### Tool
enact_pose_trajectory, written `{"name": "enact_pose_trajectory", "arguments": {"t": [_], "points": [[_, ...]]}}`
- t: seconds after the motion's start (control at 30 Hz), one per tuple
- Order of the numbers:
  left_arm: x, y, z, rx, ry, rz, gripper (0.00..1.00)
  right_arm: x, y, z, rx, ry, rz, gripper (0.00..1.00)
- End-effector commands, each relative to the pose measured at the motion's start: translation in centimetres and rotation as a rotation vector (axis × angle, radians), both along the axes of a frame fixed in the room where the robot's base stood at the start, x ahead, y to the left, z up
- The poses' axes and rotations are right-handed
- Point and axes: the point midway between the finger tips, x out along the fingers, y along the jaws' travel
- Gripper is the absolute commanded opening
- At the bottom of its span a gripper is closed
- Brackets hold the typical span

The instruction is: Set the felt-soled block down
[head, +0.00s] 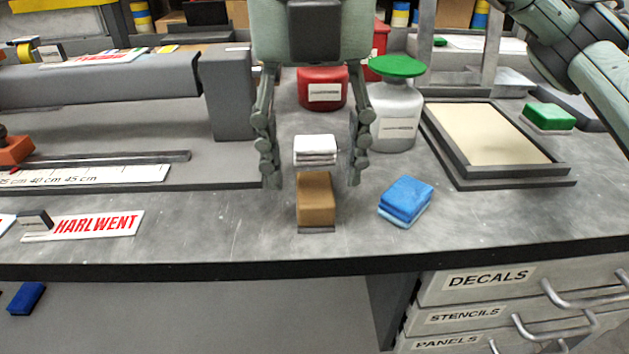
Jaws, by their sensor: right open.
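The felt-soled block (316,203), tan-brown with a thin grey layer at its base, stands on the grey bench (230,225) near its front edge. My right gripper (313,182) hangs over the bench with its two fingers spread wide, one to each side of the block's upper part. Clear gaps show between both fingers and the block, and nothing is held. A folded white cloth (315,150) shows just behind the block, also between the fingers. My left gripper is not in view.
A folded blue cloth (405,201) lies right of the block. Behind stand a grey jar with a green lid (397,67) and a red tin (322,88). Bench between decal and block is clear.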

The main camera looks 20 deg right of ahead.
Motion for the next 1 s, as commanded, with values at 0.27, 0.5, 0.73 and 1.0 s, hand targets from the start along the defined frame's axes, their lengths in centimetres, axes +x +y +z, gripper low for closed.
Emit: {"name": "enact_pose_trajectory", "arguments": {"t": [0.27, 0.5, 0.73, 1.0], "points": [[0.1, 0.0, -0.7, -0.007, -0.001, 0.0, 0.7, 0.1, 0.1, 6.1, 0.001, -0.004, -0.002, 0.54], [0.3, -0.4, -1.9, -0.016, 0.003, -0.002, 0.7, 0.0, 0.1, 8.2, 0.0, 0.0, 0.0, 0.54], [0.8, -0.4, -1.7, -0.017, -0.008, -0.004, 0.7, 0.0, 0.1, 8.3, -0.001, 0.001, 0.001, 0.54], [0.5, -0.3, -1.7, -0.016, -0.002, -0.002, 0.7, 0.0, 0.1, 8.2, -0.001, 0.001, 0.001, 0.54]]}}
